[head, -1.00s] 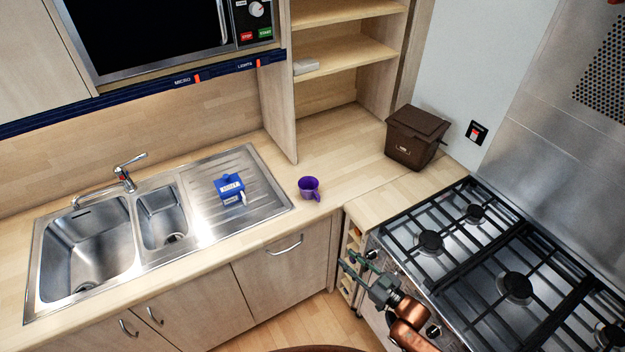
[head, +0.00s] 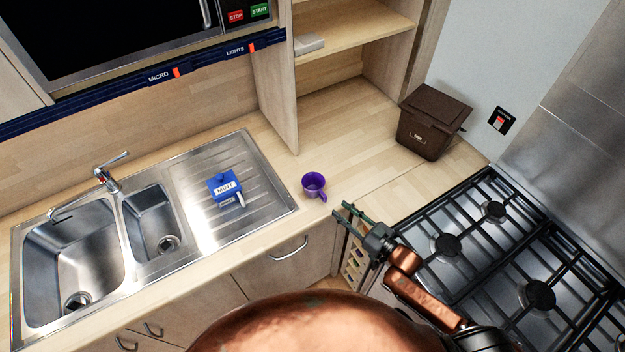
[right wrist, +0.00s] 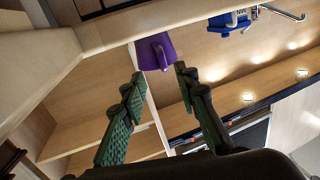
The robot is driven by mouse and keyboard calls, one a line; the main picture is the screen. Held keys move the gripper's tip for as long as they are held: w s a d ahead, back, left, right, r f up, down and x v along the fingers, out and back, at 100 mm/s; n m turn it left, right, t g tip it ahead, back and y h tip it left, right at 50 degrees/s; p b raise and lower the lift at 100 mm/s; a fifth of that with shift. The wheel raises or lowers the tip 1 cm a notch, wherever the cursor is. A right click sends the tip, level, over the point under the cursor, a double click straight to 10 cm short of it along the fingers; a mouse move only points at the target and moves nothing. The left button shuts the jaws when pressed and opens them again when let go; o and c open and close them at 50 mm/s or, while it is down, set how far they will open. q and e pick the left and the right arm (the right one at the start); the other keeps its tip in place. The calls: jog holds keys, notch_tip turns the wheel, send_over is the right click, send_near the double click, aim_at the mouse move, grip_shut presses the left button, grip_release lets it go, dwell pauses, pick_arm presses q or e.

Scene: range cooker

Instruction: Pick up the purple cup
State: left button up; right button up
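The purple cup (head: 314,185) stands upright on the wooden counter, just right of the sink's drainboard, with its handle toward the lower right. My right gripper (head: 344,213) is close to the cup, on its lower right side, near the counter's front edge. In the right wrist view the purple cup (right wrist: 155,51) shows beyond the fingertips, between them and apart from them. The two green-padded fingers of my right gripper (right wrist: 160,73) are spread with nothing between them. My left gripper is in neither view.
A blue box-like container (head: 226,188) sits on the steel drainboard (head: 262,199) left of the cup. A brown bin (head: 432,124) stands at the back right. The gas hob (head: 470,262) lies right of my right arm. Counter behind the cup is clear.

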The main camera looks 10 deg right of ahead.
aim_at(325, 201)
jog(key=x, duration=0.2)
jog(key=shift+w+r, duration=0.1)
jog(key=shift+w, duration=0.25)
jog(key=x, duration=0.2)
jog(key=p+x, duration=0.1)
jog(key=x, duration=0.2)
jog(key=shift+a+f, duration=0.25)
jog(key=shift+a, duration=0.25)
jog(key=shift+c, duration=0.3)
grip_shut()
jog(key=shift+r, duration=0.1)
